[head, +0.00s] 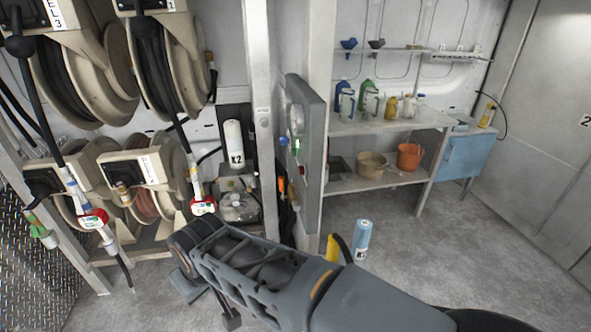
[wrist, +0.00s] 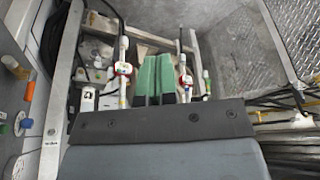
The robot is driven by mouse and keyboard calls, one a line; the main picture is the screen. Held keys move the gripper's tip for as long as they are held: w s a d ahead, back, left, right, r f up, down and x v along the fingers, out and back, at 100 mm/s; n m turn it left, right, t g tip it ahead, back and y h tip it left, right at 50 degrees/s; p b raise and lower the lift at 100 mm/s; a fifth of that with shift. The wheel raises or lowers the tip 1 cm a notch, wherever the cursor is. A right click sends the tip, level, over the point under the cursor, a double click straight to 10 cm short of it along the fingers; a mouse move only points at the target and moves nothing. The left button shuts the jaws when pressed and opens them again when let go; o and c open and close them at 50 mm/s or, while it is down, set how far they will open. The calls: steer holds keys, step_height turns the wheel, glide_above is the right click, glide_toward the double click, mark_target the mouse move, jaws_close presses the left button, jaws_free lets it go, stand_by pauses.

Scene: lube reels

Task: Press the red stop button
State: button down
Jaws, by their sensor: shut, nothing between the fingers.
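A grey control panel (head: 312,125) stands at a steep angle on a post in the head view, with a blue knob (head: 283,142) and a green one (head: 298,143) on its face. A red stop button cannot be made out clearly there. In the wrist view, the panel's controls at the left edge include a blue knob (wrist: 24,124), an orange one (wrist: 30,91) and a green one (wrist: 3,116). My gripper (wrist: 155,78) has its green fingers shut together and empty, apart from the panel. My forearm crosses the lower middle of the head view.
Hose reels (head: 70,80) fill the left side, with red-and-white hose nozzles (head: 203,206) hanging in front. A shelf (head: 385,180) holds bottles and buckets at the back. A blue can (head: 362,240) stands on the floor near my arm. The floor at right is clear.

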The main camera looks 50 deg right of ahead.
mark_target(301, 171)
steer(key=w+d+r+m+g+h+b, duration=0.1)
steer(key=w+d+h, duration=0.3)
steer(key=d, duration=0.6)
steer(key=w+d+r+m+g+h+b, duration=0.1)
steer(key=w+d+h+b, duration=0.2)
steer(key=w+d, duration=0.3)
steer(key=w+d+r+m+g+h+b, duration=0.1)
steer(key=w+d+h, duration=0.5)
steer(key=d, duration=0.9)
steer(key=shift+m+g+b, duration=0.3)
steer(key=shift+g+b, duration=0.1)
steer(key=shift+b, duration=0.2)
steer(key=s+d, duration=0.5)
steer(key=d, duration=0.1)
steer(key=shift+s+d, duration=0.3)
steer(key=shift+s+d+b, duration=0.1)
steer(key=shift+d+b, duration=0.1)
steer(key=shift+b, duration=0.15)
steer(key=shift+s+d, duration=0.15)
